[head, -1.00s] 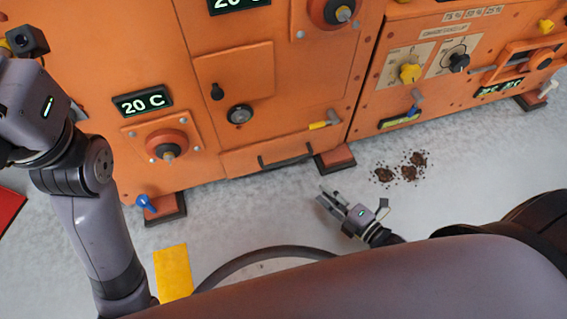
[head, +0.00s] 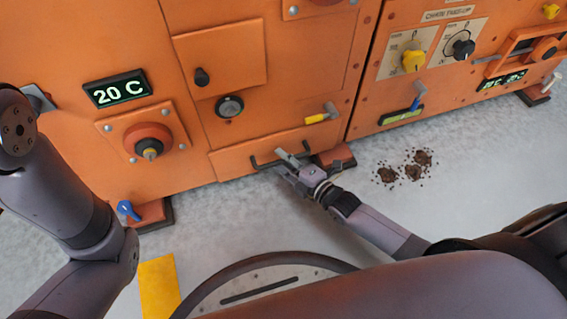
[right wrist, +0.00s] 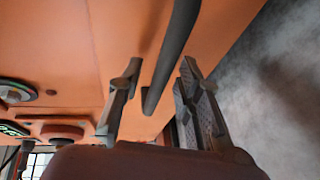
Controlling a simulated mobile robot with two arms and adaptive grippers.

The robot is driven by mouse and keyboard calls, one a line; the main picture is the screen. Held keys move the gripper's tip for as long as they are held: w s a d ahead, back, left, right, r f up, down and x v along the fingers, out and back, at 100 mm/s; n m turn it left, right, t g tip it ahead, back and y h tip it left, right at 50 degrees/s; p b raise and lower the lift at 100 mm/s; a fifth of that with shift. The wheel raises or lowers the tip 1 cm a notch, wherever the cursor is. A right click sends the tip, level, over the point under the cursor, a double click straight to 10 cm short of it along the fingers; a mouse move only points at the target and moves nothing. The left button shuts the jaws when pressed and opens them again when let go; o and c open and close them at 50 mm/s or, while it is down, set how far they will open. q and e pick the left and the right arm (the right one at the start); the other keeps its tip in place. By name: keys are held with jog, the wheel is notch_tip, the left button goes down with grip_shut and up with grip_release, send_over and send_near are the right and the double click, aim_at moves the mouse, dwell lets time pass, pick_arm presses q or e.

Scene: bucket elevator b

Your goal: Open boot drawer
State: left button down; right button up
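The boot drawer (head: 228,165) is the low orange panel at the foot of the orange machine, and it looks closed. Its dark bar handle (head: 260,164) runs along the front; the handle also shows in the right wrist view (right wrist: 172,60). My right gripper (head: 281,160) is at the right part of the handle and hides some of it. In the right wrist view my right gripper (right wrist: 160,78) is open, with the bar between its two fingers and gaps visible on both sides. My left arm is at the left edge; its gripper is not clearly seen.
A yellow-tipped lever (head: 322,116) sticks out above the drawer's right end. A machine foot (head: 335,160) stands just right of the handle. Dark spilled clumps (head: 413,172) lie on the grey floor at right. Floor in front of the drawer is mostly clear.

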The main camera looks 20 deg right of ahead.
jog(key=shift+w, duration=0.15)
jog(key=shift+c, duration=0.2)
grip_shut()
dwell(0.7)
